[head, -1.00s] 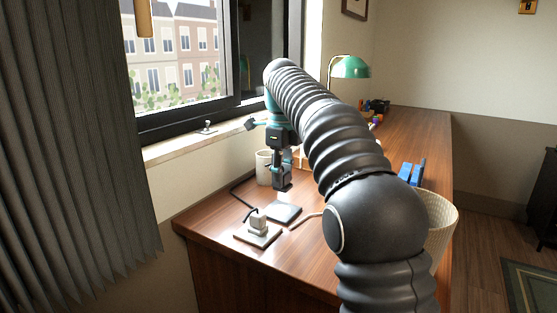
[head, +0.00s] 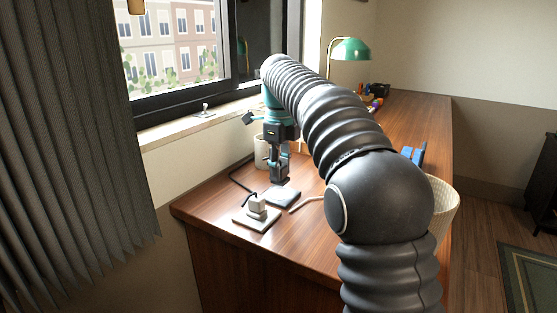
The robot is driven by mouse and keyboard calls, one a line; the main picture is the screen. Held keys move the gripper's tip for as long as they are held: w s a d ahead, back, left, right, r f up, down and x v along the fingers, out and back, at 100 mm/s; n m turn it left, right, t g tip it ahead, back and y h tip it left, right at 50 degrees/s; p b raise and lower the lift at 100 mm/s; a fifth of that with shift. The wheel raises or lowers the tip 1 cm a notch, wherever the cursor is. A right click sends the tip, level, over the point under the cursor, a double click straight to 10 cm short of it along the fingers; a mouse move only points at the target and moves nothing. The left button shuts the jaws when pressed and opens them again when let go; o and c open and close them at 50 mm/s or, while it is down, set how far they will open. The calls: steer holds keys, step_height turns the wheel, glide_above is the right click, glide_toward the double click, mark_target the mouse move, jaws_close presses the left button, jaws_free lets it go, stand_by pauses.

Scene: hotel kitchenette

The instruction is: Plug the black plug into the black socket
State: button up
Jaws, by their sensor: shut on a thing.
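My gripper (head: 279,176) points down over the desk and is shut on the black plug, a small dark block mostly hidden by the dark fingers. The black socket, a flat dark square plate (head: 289,200), lies on the desk just below the gripper. The gripper's lower end overlaps the socket's back edge in this view; I cannot tell whether the plug touches it.
A pale square plate (head: 246,222) with a light grey plug (head: 257,206) stands in front. A black cord (head: 234,180) and a pale cord (head: 307,201) lie nearby. A pale cup (head: 261,153) stands behind; a green lamp (head: 350,48) is further back.

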steer(key=shift+f, duration=1.2)
steer(key=shift+w+a, duration=0.1)
steer(key=shift+f, duration=0.55)
stand_by(1.8)
steer(key=o, duration=1.1)
steer(key=shift+o, duration=0.2)
steer(key=shift+r, duration=6)
